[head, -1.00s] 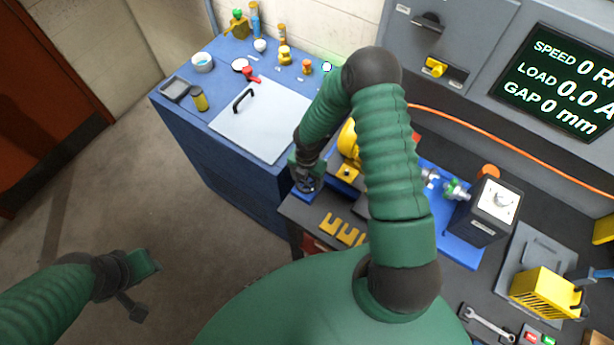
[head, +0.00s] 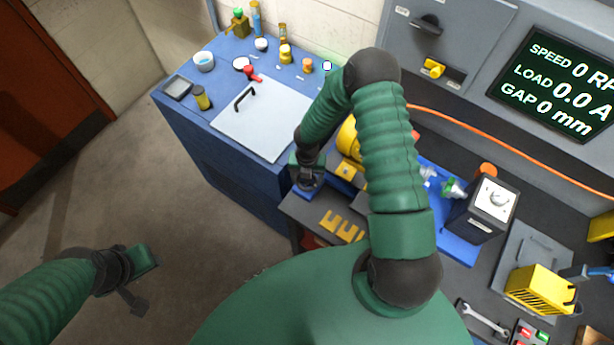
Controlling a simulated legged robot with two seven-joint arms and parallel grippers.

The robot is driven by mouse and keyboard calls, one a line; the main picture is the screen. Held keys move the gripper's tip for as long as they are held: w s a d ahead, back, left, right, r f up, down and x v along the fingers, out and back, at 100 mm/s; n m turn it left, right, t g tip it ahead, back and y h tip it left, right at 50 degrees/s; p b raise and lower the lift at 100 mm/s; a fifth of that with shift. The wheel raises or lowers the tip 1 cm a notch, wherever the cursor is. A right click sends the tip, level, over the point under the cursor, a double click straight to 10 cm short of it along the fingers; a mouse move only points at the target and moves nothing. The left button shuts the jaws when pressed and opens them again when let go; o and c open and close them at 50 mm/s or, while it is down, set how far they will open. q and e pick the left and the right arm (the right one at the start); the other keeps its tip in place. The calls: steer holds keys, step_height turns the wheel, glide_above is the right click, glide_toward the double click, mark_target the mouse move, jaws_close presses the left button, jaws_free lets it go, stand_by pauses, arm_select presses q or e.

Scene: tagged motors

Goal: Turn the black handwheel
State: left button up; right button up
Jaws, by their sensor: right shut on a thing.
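The black handwheel (head: 311,184) is at the left end of the blue machine base, at the near left edge of the dark bench. My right gripper (head: 308,176) reaches down onto it from above and is shut on it. The gripper and wrist cover much of the wheel, so its spokes and the exact grip are hard to see. My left gripper (head: 143,281) hangs over the floor at the lower left, its two fingers apart, empty and far from the handwheel.
A blue cabinet (head: 190,112) with a grey lidded plate (head: 262,122) stands left of the bench. Yellow shims (head: 340,226) lie close to the handwheel. A black gauge box (head: 485,208) and a yellow slotted box (head: 537,287) stand to the right. The floor at left is clear.

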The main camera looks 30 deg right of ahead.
steer(key=shift+w+r, duration=0.15)
steer(key=shift+w, duration=0.05)
steer(key=o, duration=1.2)
steer(key=shift+c, duration=0.2)
steer(key=shift+o, duration=1)
steer(key=shift+s, duration=0.1)
step_height(320, 180, up, 16)
steer(key=b, duration=0.1)
steer(key=shift+r, duration=0.25)
steer(key=shift+f, duration=0.1)
